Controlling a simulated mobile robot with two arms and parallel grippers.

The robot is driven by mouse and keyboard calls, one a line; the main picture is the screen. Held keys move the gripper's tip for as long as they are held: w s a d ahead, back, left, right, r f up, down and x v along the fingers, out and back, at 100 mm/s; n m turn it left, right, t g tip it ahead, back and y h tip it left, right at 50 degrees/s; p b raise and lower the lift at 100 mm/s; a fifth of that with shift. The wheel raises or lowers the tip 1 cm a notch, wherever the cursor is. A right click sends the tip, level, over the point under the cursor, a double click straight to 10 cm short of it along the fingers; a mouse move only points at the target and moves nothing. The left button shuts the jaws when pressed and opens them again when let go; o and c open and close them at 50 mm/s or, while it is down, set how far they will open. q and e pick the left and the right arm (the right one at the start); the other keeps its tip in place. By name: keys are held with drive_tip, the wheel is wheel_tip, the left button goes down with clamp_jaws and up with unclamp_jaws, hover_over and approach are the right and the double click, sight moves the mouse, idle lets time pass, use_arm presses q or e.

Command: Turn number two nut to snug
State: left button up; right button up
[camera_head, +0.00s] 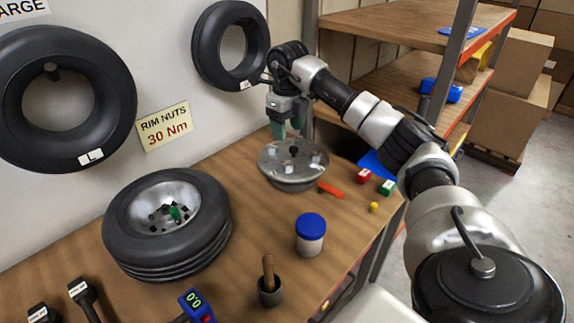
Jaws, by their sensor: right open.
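Number marks on the nuts are too small to read. My left gripper is out of view.
A blue-lidded jar (310,236), a dark cup with a wooden handle (269,287) and a tool with a lit display (196,306) stand in front. An orange strip (331,190) and small red and green blocks lie right of the rim. A "RIM NUTS 30 Nm" sign (164,126) is on the wall.

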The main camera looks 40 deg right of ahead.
sight(288, 163)
wheel_tip(288, 163, down, 10)
drive_tip(key=shift+w+d+f+p, duration=0.15)
drive_tip(key=shift+f+p, duration=0.1)
drive_tip(key=shift+p, duration=0.4)
drive_tip(key=shift+f, duration=0.55)
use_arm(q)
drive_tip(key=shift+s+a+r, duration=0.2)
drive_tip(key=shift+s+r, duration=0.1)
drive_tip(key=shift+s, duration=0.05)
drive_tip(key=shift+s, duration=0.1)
use_arm(e)
drive_tip(key=c, duration=0.9)
